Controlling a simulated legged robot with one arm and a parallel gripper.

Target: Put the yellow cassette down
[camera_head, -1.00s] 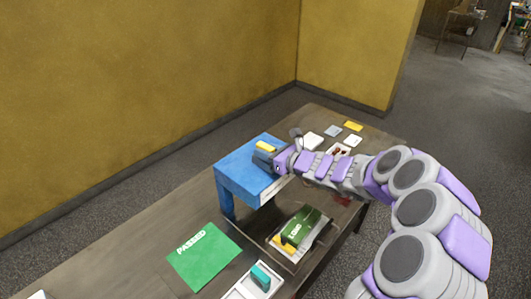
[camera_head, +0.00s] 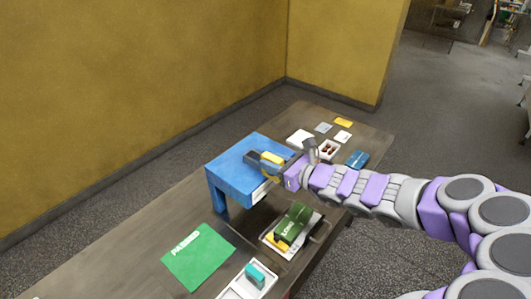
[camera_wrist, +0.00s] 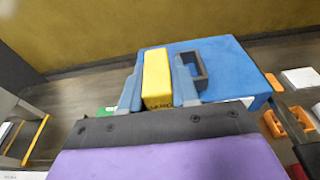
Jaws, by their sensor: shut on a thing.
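The yellow cassette (camera_head: 271,158) is held in my gripper (camera_head: 266,162) at the right part of the blue stand's top (camera_head: 229,166). In the wrist view the cassette (camera_wrist: 157,72) stands upright between my two fingers (camera_wrist: 157,92), which press on its sides. The blue stand's top (camera_wrist: 228,60) lies behind and to the right of it there. A dark-rimmed blue-grey frame shows just right of the cassette. The cassette's underside is hidden, so I cannot tell whether it touches the stand.
A green PASSED mat (camera_head: 185,266) lies at the front left. A tray (camera_head: 312,228) holding a green box and a yellow piece is right of the stand. A white tray (camera_head: 232,293) with a teal piece is in front. Cards, white boxes and a blue block (camera_head: 357,159) lie at the back.

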